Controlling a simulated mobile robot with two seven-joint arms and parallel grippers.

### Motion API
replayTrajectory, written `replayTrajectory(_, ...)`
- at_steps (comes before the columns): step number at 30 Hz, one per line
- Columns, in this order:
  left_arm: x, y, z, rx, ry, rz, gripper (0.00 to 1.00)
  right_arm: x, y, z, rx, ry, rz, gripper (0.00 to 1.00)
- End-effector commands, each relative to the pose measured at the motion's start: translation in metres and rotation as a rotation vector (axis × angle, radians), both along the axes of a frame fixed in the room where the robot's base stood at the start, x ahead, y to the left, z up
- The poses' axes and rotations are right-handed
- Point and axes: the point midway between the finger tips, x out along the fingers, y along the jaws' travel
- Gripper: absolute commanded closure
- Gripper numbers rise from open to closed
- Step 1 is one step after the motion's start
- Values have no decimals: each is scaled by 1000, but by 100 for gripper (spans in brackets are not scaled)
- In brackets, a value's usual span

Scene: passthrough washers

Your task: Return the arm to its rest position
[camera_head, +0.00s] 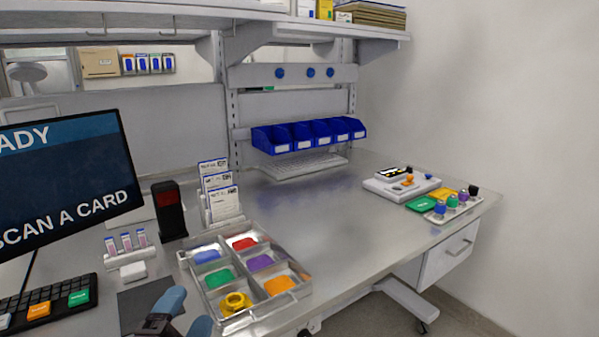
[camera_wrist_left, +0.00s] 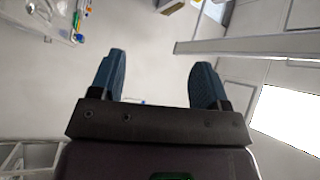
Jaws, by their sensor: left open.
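My left gripper (camera_head: 184,312) shows at the bottom of the head view, in front of the sorting tray and beside the keyboard. In the left wrist view its two blue fingers (camera_wrist_left: 160,85) stand wide apart with nothing between them. My right gripper is in neither view.
A tray (camera_head: 308,287) with coloured compartments holds a yellow ring-like part (camera_head: 236,303) close to my left gripper. A monitor (camera_head: 65,170), keyboard (camera_head: 45,306), dark scanner (camera_head: 169,210) and card rack (camera_head: 222,195) stand around it. The bench middle (camera_head: 320,215) is clear.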

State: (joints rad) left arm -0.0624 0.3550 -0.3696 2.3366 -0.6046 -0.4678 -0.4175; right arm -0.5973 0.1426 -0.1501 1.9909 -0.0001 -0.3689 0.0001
Motion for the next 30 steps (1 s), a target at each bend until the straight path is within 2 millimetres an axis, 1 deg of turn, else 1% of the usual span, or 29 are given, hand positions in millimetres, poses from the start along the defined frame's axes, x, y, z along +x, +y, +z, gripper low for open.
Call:
replayTrajectory(1, -5, 16, -19, -79, 103, 57, 31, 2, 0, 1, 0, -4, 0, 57)
replayTrajectory(2, -9, 25, -30, -127, 166, 94, 31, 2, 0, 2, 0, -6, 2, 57)
replayTrajectory(3, -15, 36, -47, -191, 251, 141, 31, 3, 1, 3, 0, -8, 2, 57)
replayTrajectory(5, -27, 52, -70, -285, 374, 214, 31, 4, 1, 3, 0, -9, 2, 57)
replayTrajectory(6, -37, 62, -86, -347, 456, 263, 31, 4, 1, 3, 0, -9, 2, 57)
replayTrajectory(8, -54, 74, -111, -436, 578, 339, 31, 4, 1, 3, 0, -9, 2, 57)
replayTrajectory(9, -68, 82, -126, -494, 658, 390, 31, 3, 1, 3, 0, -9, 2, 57)
replayTrajectory(12, -101, 94, -157, -618, 830, 502, 31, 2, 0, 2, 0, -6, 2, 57)
replayTrajectory(13, -111, 96, -164, -648, 876, 531, 31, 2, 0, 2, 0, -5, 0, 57)
replayTrajectory(15, -130, 100, -177, -704, 959, 588, 31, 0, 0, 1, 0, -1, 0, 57)
replayTrajectory(21, -174, 105, -201, -819, 1139, 715, 31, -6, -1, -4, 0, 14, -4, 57)
replayTrajectory(30, -226, 105, -219, -931, 1329, 855, 31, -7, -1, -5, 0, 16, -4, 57)
